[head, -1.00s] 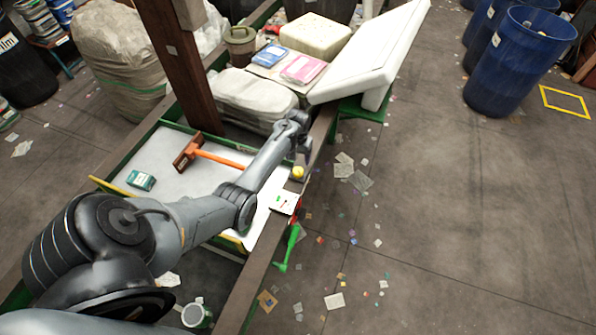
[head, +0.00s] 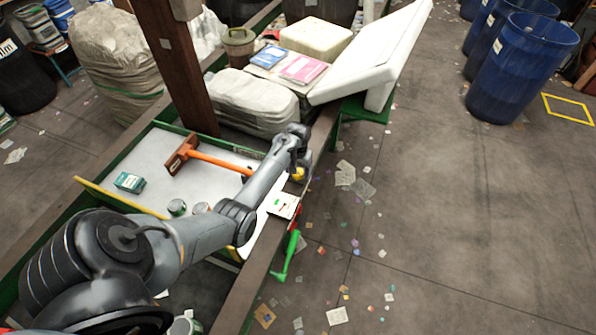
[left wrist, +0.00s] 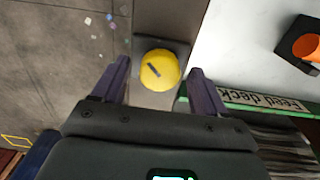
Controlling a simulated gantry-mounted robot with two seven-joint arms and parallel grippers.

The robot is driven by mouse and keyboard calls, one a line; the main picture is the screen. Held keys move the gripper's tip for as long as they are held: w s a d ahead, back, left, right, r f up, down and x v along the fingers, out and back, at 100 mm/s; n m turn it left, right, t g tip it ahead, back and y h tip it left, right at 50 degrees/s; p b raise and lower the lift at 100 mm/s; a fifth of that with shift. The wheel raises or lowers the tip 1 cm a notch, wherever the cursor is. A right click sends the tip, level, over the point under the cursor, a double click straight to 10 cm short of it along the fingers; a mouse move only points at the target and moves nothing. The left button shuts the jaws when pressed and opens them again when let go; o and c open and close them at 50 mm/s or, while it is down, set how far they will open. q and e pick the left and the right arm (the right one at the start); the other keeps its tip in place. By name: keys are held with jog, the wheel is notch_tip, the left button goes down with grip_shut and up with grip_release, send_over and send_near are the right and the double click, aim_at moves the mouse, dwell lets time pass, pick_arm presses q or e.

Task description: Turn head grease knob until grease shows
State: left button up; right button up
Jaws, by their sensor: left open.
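The yellow round grease knob (head: 299,174) sits on the rail beside the white belt deck, just below my left gripper (head: 299,160) in the head view. In the left wrist view the knob (left wrist: 160,72) shows from above, on a dark square base, with a dark slanted bar mark on its top. My left gripper (left wrist: 159,67) is open, with one finger on each side of the knob and a visible gap to both. Whether the fingertips are down at the knob's height is hard to tell. My right gripper is not in view.
A white card with red and green marks (head: 283,205) and a green lever (head: 287,257) are along the rail. An orange-handled scraper (head: 205,157), a green box (head: 129,182) and cans (head: 177,207) lie on the deck (head: 150,155). The floor at right is mostly open.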

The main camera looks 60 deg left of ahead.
pick_arm(q)
jog(key=c, duration=1.1)
jog(key=shift+o, duration=0.2)
jog(key=shift+r+m+p, duration=0.1)
jog(key=shift+m+p, duration=0.3)
jog(key=shift+p, duration=0.15)
jog(key=shift+m+p, duration=0.8)
jog(key=shift+m, duration=0.2)
jog(key=shift+m+p, duration=0.6)
jog(key=shift+m, duration=0.5)
jog(key=shift+m+p, duration=0.35)
jog(key=shift+m, duration=0.45)
